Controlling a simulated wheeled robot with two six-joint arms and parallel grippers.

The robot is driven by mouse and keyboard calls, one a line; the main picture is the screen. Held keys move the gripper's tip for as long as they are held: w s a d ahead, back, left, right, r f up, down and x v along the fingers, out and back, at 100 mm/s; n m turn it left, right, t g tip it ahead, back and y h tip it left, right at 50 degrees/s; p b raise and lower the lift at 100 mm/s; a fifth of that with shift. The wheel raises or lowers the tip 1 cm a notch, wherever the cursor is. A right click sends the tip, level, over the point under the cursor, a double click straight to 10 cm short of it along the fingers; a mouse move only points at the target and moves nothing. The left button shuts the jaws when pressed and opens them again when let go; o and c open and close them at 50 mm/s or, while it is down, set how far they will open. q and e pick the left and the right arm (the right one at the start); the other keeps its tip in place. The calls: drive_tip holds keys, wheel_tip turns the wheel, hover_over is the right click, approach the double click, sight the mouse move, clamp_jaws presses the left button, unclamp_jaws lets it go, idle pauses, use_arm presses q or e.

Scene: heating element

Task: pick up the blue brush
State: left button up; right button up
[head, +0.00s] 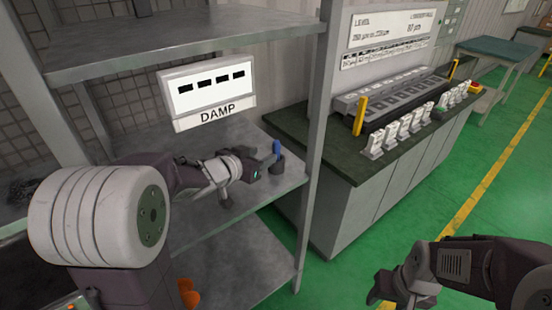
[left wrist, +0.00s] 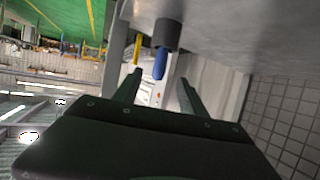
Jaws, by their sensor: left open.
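The blue brush (head: 276,148) stands upright in a small dark cup (head: 278,165) near the right front corner of the middle shelf (head: 235,205). In the left wrist view, which is turned over, the brush (left wrist: 160,64) shows as a blue handle out of the dark cup (left wrist: 167,34). My left gripper (head: 262,168) is open and empty just left of the cup. In its wrist view, the brush lies ahead, between the lines of the two fingers, with no visible contact. My right gripper (head: 385,292) is low at the right, over the floor, away from the shelf; its jaw opening is unclear.
A grey shelf post (head: 316,130) rises just right of the cup. A counter (head: 340,150) with several white devices stands beyond the post. An orange object (head: 188,293) is lower down. Green floor is open at right.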

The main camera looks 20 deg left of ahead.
sight(274, 149)
use_arm(q)
drive_tip(key=x, duration=0.4)
drive_tip(key=shift+d+f+b, duration=0.15)
drive_tip(key=shift+b, duration=0.25)
drive_tip(key=shift+w, duration=0.35)
drive_tip(key=b+x, duration=0.1)
drive_tip(key=x, duration=0.4)
drive_tip(key=shift+w, duration=0.15)
clamp_jaws()
use_arm(e)
drive_tip(key=shift+w+d+f, duration=0.1)
drive_tip(key=shift+w+f, duration=0.05)
drive_tip(key=shift+f, duration=0.4)
drive_tip(key=shift+w+d+f, duration=0.1)
drive_tip(key=shift+w+f, duration=0.05)
drive_tip(key=shift+f, duration=0.35)
